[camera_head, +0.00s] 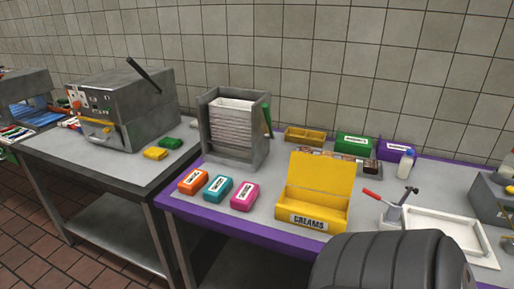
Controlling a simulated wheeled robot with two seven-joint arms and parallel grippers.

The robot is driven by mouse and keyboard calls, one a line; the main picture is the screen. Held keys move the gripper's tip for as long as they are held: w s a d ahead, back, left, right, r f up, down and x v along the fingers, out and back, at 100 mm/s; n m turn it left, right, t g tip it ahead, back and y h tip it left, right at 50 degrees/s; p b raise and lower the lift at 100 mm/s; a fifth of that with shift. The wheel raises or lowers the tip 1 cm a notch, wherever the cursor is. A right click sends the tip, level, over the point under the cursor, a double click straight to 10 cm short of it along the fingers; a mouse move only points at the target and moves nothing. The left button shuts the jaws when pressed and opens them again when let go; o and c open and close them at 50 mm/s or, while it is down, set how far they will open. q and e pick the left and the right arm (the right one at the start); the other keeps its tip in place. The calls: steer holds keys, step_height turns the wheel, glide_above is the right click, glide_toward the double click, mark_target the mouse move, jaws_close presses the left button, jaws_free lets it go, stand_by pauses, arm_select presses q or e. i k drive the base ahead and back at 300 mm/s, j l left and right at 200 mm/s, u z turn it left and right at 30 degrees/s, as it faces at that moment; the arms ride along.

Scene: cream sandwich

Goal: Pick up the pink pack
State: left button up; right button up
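The pink pack (244,196) lies flat near the front edge of the purple-edged table (256,233), with a white label on top. It is to the right of a teal pack (218,188) and an orange pack (193,181), with small gaps between them. To its right stands the open yellow box marked CREAMS (318,208). Nothing covers the pink pack. Neither gripper shows in the head view. A dark ribbed rounded shape, apparently part of my own arm, fills the bottom right and hides the table front there.
A tall grey rack (234,155) with stacked white sheets stands behind the packs. A green box (352,146), a purple box (397,149) and a white bottle (405,164) are at the back right. A red-handled tool (373,194) and white tray (440,232) lie right. A grey machine (125,108) stands left.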

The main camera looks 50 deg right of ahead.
mark_target(244, 197)
steer(key=z, duration=1.4)
